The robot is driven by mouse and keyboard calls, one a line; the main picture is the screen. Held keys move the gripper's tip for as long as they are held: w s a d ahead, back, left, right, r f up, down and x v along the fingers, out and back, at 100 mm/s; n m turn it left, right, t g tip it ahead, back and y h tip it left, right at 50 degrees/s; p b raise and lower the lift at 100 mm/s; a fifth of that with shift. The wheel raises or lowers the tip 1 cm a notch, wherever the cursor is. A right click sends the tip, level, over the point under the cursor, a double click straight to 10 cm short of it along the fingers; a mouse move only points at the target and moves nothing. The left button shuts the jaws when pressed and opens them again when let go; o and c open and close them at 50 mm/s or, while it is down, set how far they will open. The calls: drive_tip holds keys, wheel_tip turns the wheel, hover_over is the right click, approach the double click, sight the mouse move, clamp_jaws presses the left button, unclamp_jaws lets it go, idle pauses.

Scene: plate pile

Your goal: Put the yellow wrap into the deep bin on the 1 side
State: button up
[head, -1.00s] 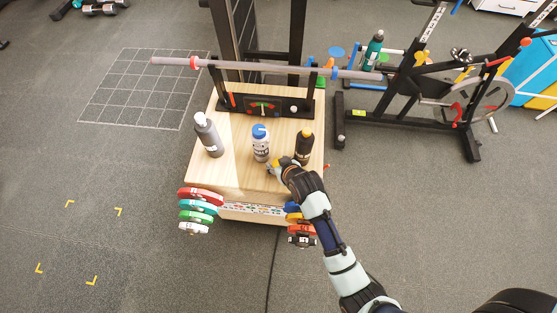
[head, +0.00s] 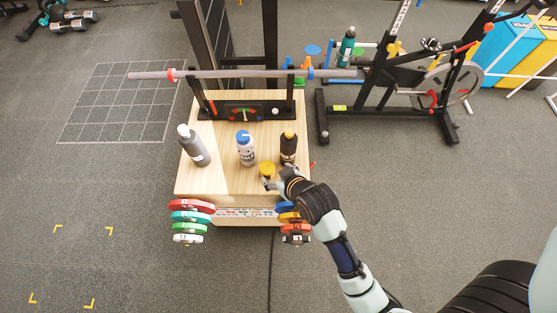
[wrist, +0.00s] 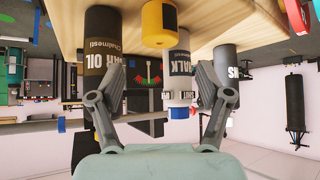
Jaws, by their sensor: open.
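The yellow wrap (head: 267,170) is a short yellow cylinder standing near the front right of the wooden tabletop (head: 228,178). It also shows at the top of the wrist view (wrist: 158,22). My gripper (head: 277,181) is just in front of the wrap. In the wrist view my gripper (wrist: 160,75) has its two fingers spread, with nothing held between them; the wrap appears beyond the fingertips. A blue bin (head: 503,40) and a yellow bin (head: 540,62) stand at the far right of the head view. I cannot read a 1 on either.
A grey bottle (head: 194,147), a white chalk bottle (head: 245,149) and a black oil bottle (head: 288,148) stand behind the wrap. A barbell (head: 220,73) spans the back. An exercise bike (head: 432,90) stands between table and bins.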

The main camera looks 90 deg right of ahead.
drive_tip(key=shift+s+a+r, duration=0.15)
drive_tip(key=shift+a+r, duration=0.05)
drive_tip(key=shift+r, duration=0.1)
drive_tip(key=w+a+r+n+t+y, duration=0.1)
drive_tip(key=w+a+r+n+t, duration=0.2)
drive_tip(key=w+a+r, duration=0.5)
drive_tip(key=w+a+r+n+t+y, duration=0.25)
drive_tip(key=w+a+r, duration=0.35)
drive_tip(key=w, duration=0.4)
drive_tip(key=w+a+r+n+t+y, duration=0.1)
drive_tip(key=w+a+r+n+y, duration=0.1)
drive_tip(key=a, duration=0.7)
drive_tip(key=w+a+r+n+t+y, duration=0.1)
drive_tip(key=w+a+r+n, duration=0.1)
drive_tip(key=a+r, duration=0.3)
drive_tip(key=a+n, duration=0.1)
drive_tip(key=a, duration=0.3)
drive_tip(key=shift+w+y, duration=0.35)
drive_tip(key=shift+a, duration=0.1)
drive_tip(key=shift+c, duration=1.1)
